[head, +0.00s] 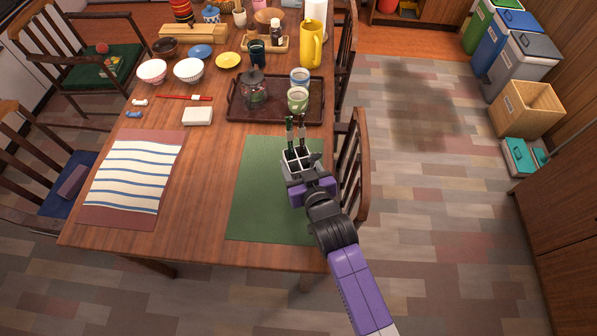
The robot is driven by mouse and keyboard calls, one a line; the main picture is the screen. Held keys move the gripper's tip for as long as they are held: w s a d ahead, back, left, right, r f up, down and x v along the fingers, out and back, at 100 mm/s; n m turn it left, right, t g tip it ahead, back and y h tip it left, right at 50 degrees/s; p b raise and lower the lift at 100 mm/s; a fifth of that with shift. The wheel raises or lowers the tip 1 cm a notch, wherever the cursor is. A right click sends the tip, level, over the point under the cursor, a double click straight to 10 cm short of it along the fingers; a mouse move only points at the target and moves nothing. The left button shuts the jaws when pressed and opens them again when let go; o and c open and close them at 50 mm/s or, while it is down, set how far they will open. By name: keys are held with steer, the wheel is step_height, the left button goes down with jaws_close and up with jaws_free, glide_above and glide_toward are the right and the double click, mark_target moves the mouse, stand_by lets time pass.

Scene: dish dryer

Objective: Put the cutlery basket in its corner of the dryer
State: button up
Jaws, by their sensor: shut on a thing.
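The cutlery basket (297,157) is a small pale, divided box with several dark-handled pieces standing up in it. My gripper (298,174) is shut on the near side of the basket, which looks upright. Both are over the green mat (262,188) at the right edge of the wooden table. I cannot tell whether the basket touches the mat. The gripper and wrist hide its near lower part. I see no dish dryer in this view.
A dark tray (236,115) with cups and a glass jar stands just behind the basket. A chair (356,165) stands close on the right. A striped mat (133,176) lies left, with bare table between the mats. Bins (519,65) line the right wall.

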steer(key=shift+f, duration=2.3)
steer(key=shift+f+b, duration=0.2)
steer(key=shift+b, duration=0.2)
steer(key=o, duration=1.5)
steer(key=shift+o, duration=0.2)
steer(key=shift+r, duration=0.2)
steer(key=shift+s+p, duration=0.2)
steer(key=shift+p, duration=0.1)
steer(key=v, duration=1.1)
steer(key=shift+s+d+r, duration=0.2)
steer(key=shift+s, duration=0.05)
